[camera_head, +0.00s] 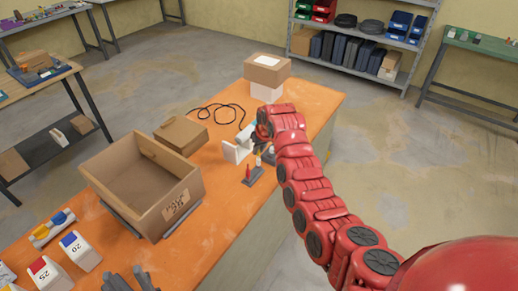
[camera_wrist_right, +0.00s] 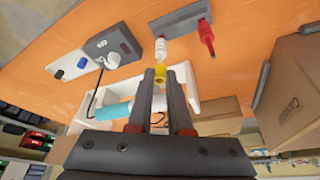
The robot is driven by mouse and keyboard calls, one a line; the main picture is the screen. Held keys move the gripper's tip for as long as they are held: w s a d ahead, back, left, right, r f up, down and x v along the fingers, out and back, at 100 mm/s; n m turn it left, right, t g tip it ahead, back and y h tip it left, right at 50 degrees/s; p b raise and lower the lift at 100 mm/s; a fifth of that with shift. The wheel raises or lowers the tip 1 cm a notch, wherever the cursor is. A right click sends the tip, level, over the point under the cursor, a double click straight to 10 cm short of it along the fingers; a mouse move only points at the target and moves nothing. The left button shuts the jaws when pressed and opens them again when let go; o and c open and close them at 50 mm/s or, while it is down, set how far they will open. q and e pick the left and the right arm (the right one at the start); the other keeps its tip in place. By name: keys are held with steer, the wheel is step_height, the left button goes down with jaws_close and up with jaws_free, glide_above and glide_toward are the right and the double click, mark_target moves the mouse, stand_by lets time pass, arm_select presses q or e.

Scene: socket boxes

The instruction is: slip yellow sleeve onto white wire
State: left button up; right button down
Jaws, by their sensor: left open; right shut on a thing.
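My right gripper (camera_wrist_right: 162,84) is shut on the yellow sleeve (camera_wrist_right: 160,73), whose yellow end shows between the fingertips. The white wire end (camera_wrist_right: 161,49) stands on a grey base (camera_wrist_right: 182,23) just beyond the sleeve, in line with it in the right wrist view. I cannot tell whether the two touch. A red wire end (camera_wrist_right: 206,36) stands on the same base. In the head view the base (camera_head: 253,177) sits at the table's right side, below my red right arm, which hides most of that gripper. My left gripper (camera_head: 130,280) is open and empty at the bottom edge.
A grey socket box (camera_wrist_right: 112,46) with a white plug and a cyan cylinder (camera_wrist_right: 115,109) are close to the right gripper. An open cardboard box (camera_head: 170,205), a smaller closed box (camera_head: 181,134) and a black cable (camera_head: 225,108) lie on the orange table (camera_head: 215,165).

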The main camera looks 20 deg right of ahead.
steer(key=shift+f+b, duration=0.3)
steer(key=shift+f, duration=0.35)
steer(key=shift+c, duration=1.8)
jaws_free()
step_height(320, 180, up, 8)
steer(key=shift+f, duration=0.2)
steer(key=shift+f, duration=0.1)
